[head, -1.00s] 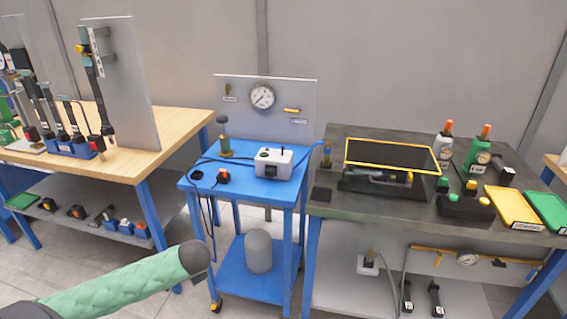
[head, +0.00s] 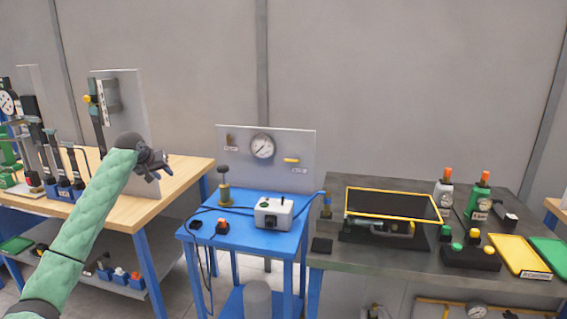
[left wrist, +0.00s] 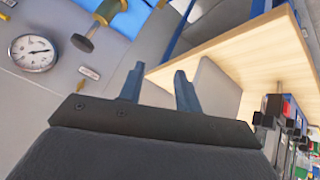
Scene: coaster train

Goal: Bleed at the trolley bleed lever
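The blue trolley (head: 250,235) stands in the middle with an upright grey panel (head: 225,170). The panel carries a round gauge (head: 262,146), a small yellow lever (head: 291,160) lying level at the right, and a small brass-coloured lever (head: 231,139) upright at the upper left. Each has a small label that I cannot read, so I cannot tell which is the bleed lever. My left gripper (head: 158,163) is raised left of the trolley, in front of the wooden bench, touching neither lever. In the left wrist view its fingers (left wrist: 158,88) are apart with nothing between them. My right gripper is not in view.
On the trolley stand a brass post with a dark knob (head: 224,185), a grey-white box (head: 273,213) and a red-black switch (head: 222,227). The wooden bench (head: 185,180) is left. The dark bench (head: 330,260) at right holds a yellow-framed screen (head: 393,204), bottles and trays.

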